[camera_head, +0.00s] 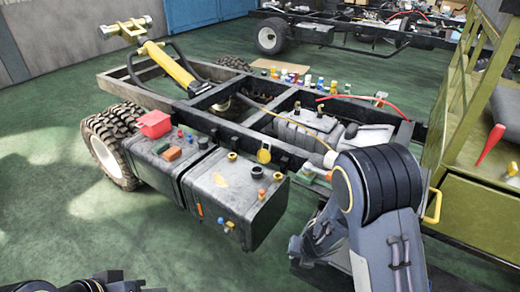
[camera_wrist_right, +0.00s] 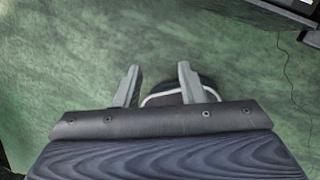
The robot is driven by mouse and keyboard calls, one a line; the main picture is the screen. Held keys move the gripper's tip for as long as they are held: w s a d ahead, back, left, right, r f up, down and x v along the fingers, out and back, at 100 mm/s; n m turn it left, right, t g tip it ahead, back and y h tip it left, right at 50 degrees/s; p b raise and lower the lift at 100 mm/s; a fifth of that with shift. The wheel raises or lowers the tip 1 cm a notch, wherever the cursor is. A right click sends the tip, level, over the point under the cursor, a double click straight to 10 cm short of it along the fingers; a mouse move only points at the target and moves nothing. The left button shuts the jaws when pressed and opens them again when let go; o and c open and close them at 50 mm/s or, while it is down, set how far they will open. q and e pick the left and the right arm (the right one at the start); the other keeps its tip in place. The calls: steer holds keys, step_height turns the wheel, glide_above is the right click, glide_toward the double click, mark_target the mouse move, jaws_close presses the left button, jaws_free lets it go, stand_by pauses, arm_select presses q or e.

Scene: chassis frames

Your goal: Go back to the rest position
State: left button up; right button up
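In the right wrist view my right gripper (camera_wrist_right: 161,82) points down over the green floor. Its two grey fingers stand apart with nothing held between them. A dark rounded shape with a white rim shows just behind the fingers; I cannot tell what it is. In the head view my right arm (camera_head: 380,190) is bent at the lower right, in front of the chassis. Dark parts of my left arm (camera_head: 90,284) show at the bottom left edge; whether its fingers are open or shut cannot be made out.
A chassis frame (camera_head: 120,84) with dark tanks (camera_head: 235,190), a red tray (camera_head: 154,124) and a wheel (camera_head: 108,150) stands ahead. An olive cabinet (camera_head: 475,205) with a red-handled tool (camera_head: 491,144) is close at right. Green floor (camera_head: 60,215) is clear at left.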

steer(key=w+d+r+m+t, duration=0.2)
steer(key=d+r+m, duration=0.4)
steer(key=r+m, duration=0.4)
steer(key=s+d+r+m+h, duration=0.2)
steer(key=s+d+r+m, duration=0.55)
steer(key=m, duration=0.35)
steer(key=s+a+r+m+y, duration=0.2)
steer(key=s+r+m, duration=0.1)
steer(key=s+m, duration=0.4)
steer(key=s+a+r+m+y, duration=0.2)
steer(key=s+a+r+m, duration=0.1)
steer(key=s+m, duration=0.4)
steer(key=s+r, duration=0.1)
steer(key=s, duration=0.1)
steer(key=shift+s+a, duration=0.2)
steer(key=shift+s, duration=0.1)
steer(key=shift+r, duration=0.1)
